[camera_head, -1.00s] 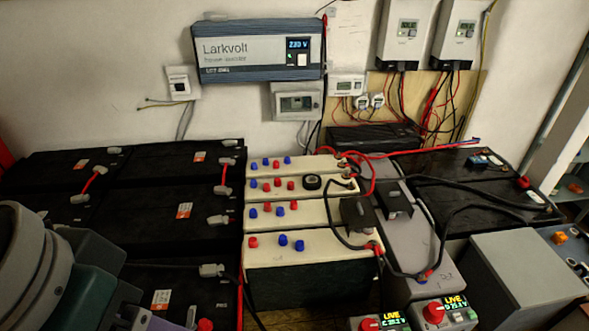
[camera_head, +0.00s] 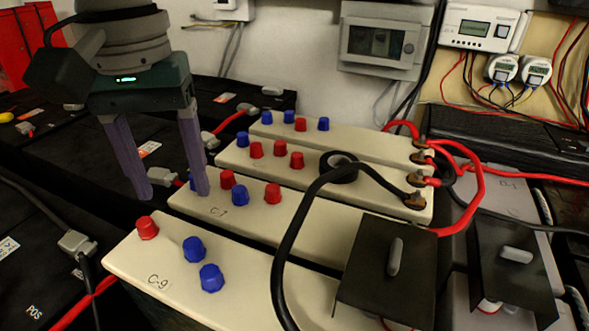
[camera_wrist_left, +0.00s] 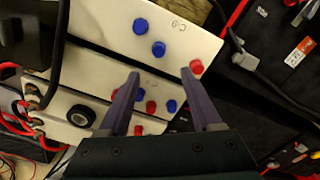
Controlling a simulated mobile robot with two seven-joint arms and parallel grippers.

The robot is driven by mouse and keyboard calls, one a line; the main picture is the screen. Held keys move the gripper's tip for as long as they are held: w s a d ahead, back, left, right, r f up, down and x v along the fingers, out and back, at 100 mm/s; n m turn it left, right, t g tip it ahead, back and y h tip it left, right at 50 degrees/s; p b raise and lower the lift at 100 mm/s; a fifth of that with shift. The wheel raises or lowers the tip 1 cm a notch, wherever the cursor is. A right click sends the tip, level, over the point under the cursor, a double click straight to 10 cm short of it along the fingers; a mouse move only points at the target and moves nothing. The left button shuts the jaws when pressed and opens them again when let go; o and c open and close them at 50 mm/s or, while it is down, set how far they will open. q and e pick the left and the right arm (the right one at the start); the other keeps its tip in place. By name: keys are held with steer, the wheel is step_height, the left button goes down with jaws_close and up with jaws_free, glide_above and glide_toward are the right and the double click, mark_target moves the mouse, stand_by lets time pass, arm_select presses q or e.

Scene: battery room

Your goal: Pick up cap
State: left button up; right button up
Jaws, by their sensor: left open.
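Several red and blue caps sit on cream batteries. The front battery C-9 (camera_head: 240,265) has a red cap (camera_head: 147,228), a blue cap (camera_head: 193,249) and another blue cap (camera_head: 211,278). Battery C-7 (camera_head: 330,215) behind it carries red caps and a blue cap (camera_head: 239,195); one finger partly covers its left end. My left gripper (camera_head: 172,192) is open and empty, fingers pointing down, above the left ends of these batteries. In the left wrist view the open fingers (camera_wrist_left: 160,73) frame the battery tops, with a red cap (camera_wrist_left: 196,67) just beyond the right fingertip.
A black cable (camera_head: 293,230) arches over the batteries. Dark terminal covers (camera_head: 390,275) stand at the right, with red cables (camera_head: 478,185) behind. Dark batteries (camera_head: 40,265) with grey connectors fill the left. Wall boxes (camera_head: 385,40) hang at the back.

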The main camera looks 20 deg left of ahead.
mark_target(191, 243)
arm_select(q)
steer(key=f, duration=0.2)
steer(key=f+b, duration=0.1)
steer(key=f, duration=0.1)
steer(key=shift+s+a, duration=0.25)
steer(key=shift+s, duration=0.1)
steer(key=f+b, duration=0.1)
steer(key=f, duration=0.1)
steer(key=d+f, duration=0.1)
steer(key=f, duration=0.1)
steer(key=shift+f+b, duration=0.15)
steer(key=shift+b, duration=0.25)
arm_select(e)
steer(key=f, duration=0.3)
steer(key=shift+s+a+f, duration=0.15)
steer(key=shift+s+a, duration=0.25)
arm_select(q)
steer(key=shift+f, duration=0.5)
arm_select(e)
steer(key=shift+f, duration=0.1)
arm_select(q)
jaws_close()
arm_select(e)
steer(key=shift+w+d, duration=0.1)
steer(key=shift+d, duration=0.05)
